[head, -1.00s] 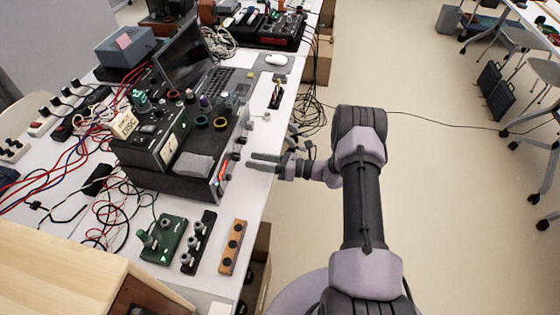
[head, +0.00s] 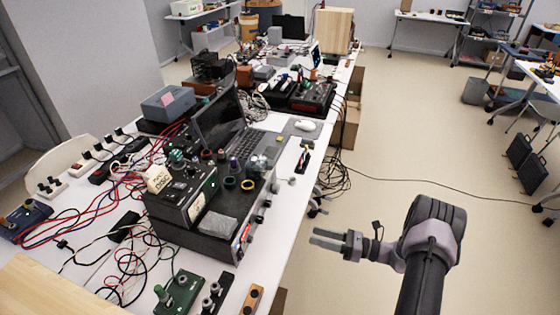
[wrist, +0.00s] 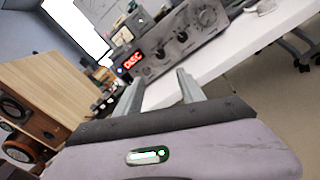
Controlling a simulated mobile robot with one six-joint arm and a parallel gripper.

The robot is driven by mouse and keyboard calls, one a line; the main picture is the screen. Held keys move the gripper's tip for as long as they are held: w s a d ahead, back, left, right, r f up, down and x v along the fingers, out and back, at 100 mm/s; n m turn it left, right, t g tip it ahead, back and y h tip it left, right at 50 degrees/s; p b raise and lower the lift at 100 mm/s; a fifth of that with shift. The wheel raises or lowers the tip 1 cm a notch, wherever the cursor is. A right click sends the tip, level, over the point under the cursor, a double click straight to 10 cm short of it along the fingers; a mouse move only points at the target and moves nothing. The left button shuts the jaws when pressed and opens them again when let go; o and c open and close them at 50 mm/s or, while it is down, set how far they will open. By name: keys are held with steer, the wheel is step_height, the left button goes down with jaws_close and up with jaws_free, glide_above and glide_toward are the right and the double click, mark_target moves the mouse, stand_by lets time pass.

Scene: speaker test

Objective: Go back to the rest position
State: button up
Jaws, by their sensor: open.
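My gripper (head: 326,238) is open and empty in the head view. It points left toward the table's right edge, beside the dark instrument stack, and touches nothing that I can see. In the wrist view my gripper's two fingers (wrist: 160,90) stand apart with nothing between them. Beyond them is a grey instrument (wrist: 180,45) with a red lit display and knobs.
The white table (head: 285,235) carries a laptop (head: 220,122), a grey box (head: 168,103), a white mouse (head: 305,126), loose cables and small pedal-like boxes. A wooden speaker cabinet (wrist: 40,95) shows in the wrist view. Free floor (head: 400,150) lies right of the table.

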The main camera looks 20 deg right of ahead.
steer(key=s+a+r+n+g+h, duration=0.2)
steer(key=a+r+n+g, duration=0.35)
steer(key=r, duration=0.45)
steer(key=s+a+r+n+g+h, duration=0.1)
steer(key=a+r+n+g, duration=0.3)
steer(key=a+r+n, duration=0.4)
steer(key=s+a+r+n+t+h, duration=0.2)
steer(key=s+r+n+h, duration=0.2)
steer(key=s, duration=0.6)
steer(key=s+a+r+n+t+h, duration=0.2)
steer(key=s+r+n+h, duration=0.3)
steer(key=s+r+n, duration=0.3)
step_height(320, 180, up, 2)
steer(key=shift+s+a+t+h, duration=0.35)
steer(key=shift+s+a, duration=0.25)
steer(key=shift+s, duration=0.35)
